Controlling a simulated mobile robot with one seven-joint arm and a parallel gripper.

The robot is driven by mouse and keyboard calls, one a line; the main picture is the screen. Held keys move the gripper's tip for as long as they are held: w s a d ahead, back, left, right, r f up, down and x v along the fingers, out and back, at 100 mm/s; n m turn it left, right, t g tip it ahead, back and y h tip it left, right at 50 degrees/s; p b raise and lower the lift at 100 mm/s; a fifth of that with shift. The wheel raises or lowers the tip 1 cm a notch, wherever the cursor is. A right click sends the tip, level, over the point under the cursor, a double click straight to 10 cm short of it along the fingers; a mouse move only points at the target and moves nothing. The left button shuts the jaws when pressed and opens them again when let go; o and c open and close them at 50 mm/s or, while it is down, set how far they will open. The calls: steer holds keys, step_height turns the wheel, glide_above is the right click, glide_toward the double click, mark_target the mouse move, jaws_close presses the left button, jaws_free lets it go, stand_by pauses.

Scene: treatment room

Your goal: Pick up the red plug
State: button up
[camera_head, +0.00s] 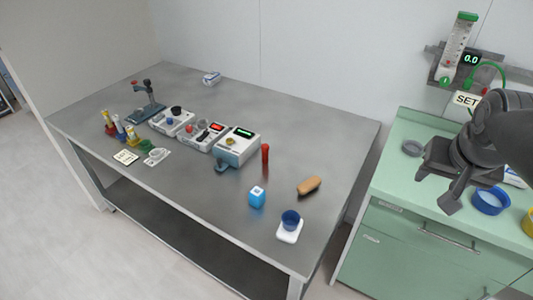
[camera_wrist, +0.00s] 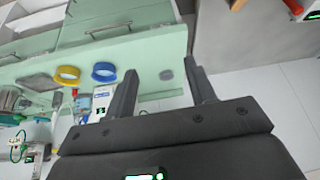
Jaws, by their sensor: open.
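A slim red upright piece (camera_head: 265,153) stands on the grey table, right of a white device with a green display; it may be the red plug. A smaller red part (camera_head: 215,127) shows on the middle device; I cannot tell if it is a plug. My gripper (camera_head: 437,189) is open and empty above the green counter at the right, well away from the table. In the wrist view my two fingers (camera_wrist: 160,70) are apart with nothing held between them. A small red thing (camera_wrist: 75,92) there is too small to identify.
The grey table (camera_head: 210,195) also holds a blue block (camera_head: 257,196), a brown piece (camera_head: 309,185) and a blue cup (camera_head: 291,220) on a white pad. The green counter (camera_head: 398,178) bears a grey round piece (camera_head: 412,148) and a blue ring (camera_head: 490,201). A flowmeter (camera_head: 458,48) is on the wall.

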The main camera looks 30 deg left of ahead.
steer(key=w+a+f+n, duration=0.1)
steer(key=w+a, duration=0.9)
steer(key=a, duration=0.1)
steer(key=n+g, duration=0.1)
steer(key=n, duration=0.2)
glide_above(265, 151)
steer(key=s, duration=0.2)
step_height(265, 151, down, 20)
steer(key=shift+y, duration=0.4)
steer(key=x, duration=0.3)
steer(key=d+x, duration=0.1)
steer(key=shift+w+a+f, duration=0.1)
steer(key=shift+w+f, duration=0.2)
steer(key=x, duration=0.5)
steer(key=shift+s+f, duration=0.3)
steer(key=shift+f, duration=0.15)
steer(key=c, duration=1)
steer(key=shift+r, duration=0.1)
